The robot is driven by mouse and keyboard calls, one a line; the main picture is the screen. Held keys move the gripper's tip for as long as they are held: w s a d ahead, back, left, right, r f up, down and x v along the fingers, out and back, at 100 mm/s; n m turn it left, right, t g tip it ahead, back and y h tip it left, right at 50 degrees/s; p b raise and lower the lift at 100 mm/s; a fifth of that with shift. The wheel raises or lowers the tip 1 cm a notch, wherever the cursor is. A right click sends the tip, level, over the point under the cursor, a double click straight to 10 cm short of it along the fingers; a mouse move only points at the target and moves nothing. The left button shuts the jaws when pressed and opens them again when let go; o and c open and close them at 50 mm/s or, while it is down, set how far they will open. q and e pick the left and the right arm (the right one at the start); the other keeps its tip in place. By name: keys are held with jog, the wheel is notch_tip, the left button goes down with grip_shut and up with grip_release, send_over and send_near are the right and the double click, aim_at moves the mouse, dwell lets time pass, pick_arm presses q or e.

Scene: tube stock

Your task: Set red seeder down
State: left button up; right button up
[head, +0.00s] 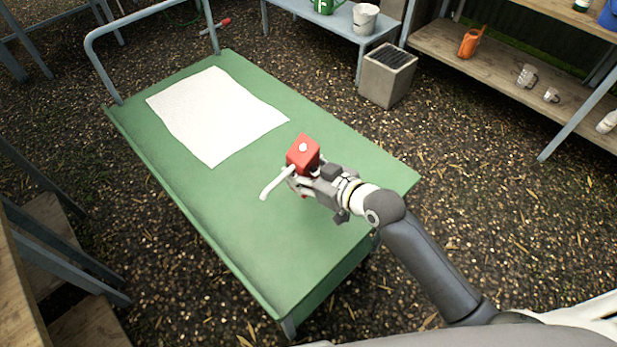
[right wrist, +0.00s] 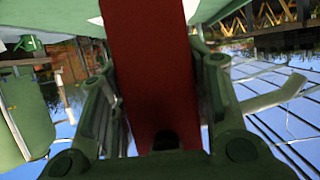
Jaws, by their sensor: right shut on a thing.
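The red seeder (head: 303,152) is a small red block with a white knob on top and a pale handle or spout reaching down to the left. My right gripper (head: 299,178) is shut on it, over the green cart top (head: 240,230). I cannot tell from the head view whether the seeder touches the cart. In the right wrist view the red seeder (right wrist: 152,70) fills the middle between the two fingers of my right gripper (right wrist: 158,100). My left gripper is not in view.
A white sheet (head: 215,115) lies on the far part of the cart, which has a grey push handle (head: 150,15). The near part of the cart top is clear.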

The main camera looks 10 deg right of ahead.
jog(key=w+f, duration=0.1)
jog(key=f, duration=0.1)
jog(key=d+f, duration=0.1)
jog(key=f, duration=0.1)
jog(key=w+d+f+b, duration=0.1)
jog(key=f, duration=0.2)
jog(key=shift+w+d, duration=0.25)
jog(key=shift+w, duration=0.1)
jog(key=shift+f, duration=0.35)
jog(key=shift+f, duration=0.1)
jog(key=o, duration=1.2)
jog(key=shift+f, duration=0.1)
jog(key=shift+o, duration=0.2)
jog(key=shift+s+r, duration=0.1)
jog(key=shift+r, duration=0.1)
jog(key=v, duration=1.1)
jog(key=shift+s+r, duration=0.2)
jog(key=shift+s, duration=0.15)
